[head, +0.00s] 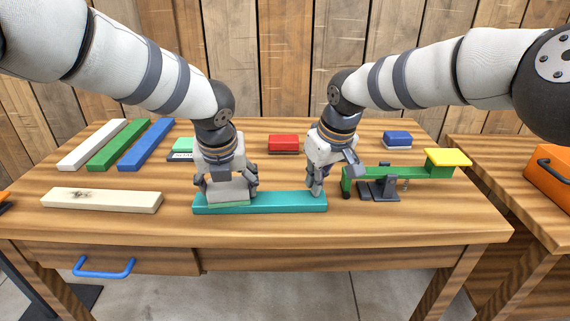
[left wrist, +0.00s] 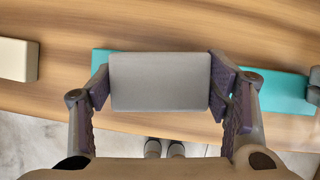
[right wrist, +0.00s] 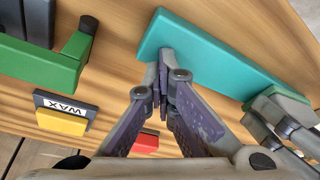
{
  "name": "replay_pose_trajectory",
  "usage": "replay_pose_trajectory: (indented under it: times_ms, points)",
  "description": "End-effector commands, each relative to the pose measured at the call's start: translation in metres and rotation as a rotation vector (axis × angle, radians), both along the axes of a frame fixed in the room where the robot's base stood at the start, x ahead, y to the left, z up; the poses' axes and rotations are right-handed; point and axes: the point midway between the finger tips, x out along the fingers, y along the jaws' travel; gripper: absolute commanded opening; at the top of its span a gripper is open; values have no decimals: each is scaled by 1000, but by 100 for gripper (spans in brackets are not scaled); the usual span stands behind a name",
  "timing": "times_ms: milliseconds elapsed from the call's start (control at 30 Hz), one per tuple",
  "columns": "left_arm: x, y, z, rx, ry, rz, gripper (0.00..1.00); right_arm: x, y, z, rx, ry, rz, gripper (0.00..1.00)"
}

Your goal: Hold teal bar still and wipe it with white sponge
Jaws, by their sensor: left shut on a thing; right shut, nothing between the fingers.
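The teal bar (head: 285,202) lies flat near the table's front edge; it also shows in the left wrist view (left wrist: 285,92) and right wrist view (right wrist: 225,60). My left gripper (head: 227,190) is shut on a grey-backed block, apparently the white sponge (head: 228,190), at the bar's left end. Its grey top fills the middle of the left wrist view (left wrist: 160,82), hiding the bar beneath; its underside is mostly hidden. My right gripper (head: 315,190) is shut and empty, fingertips down at the bar's right end. The tips (right wrist: 164,55) appear to touch the bar, but I cannot tell surely.
A cream bar with a dark smudge (head: 102,201) lies left. White, green and blue bars (head: 146,145) lie behind it. A green lever (head: 415,173) with a yellow plate stands right. Behind are red (head: 283,142) and blue (head: 397,137) blocks. A yellow block (right wrist: 62,121) sits by a WAX label.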

Motion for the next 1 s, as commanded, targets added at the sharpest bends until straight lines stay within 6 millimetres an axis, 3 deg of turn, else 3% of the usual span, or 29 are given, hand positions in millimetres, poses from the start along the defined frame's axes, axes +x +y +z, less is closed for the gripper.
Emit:
replay_pose_trajectory:
  times_ms: [267,533,833,1000]
  points:
    - [-1,-17,-5,-1,8,-1,48,-2,-1,-6,-3,11,1,0]
    - [0,-47,-3,-2,9,-1,48,-2,0,-6,-3,11,1,0]
    - [1,-48,-1,-2,7,1,48,-2,0,-6,-3,11,2,0]
    - [1,-48,21,-3,3,2,48,-2,-1,-6,-4,10,2,0]
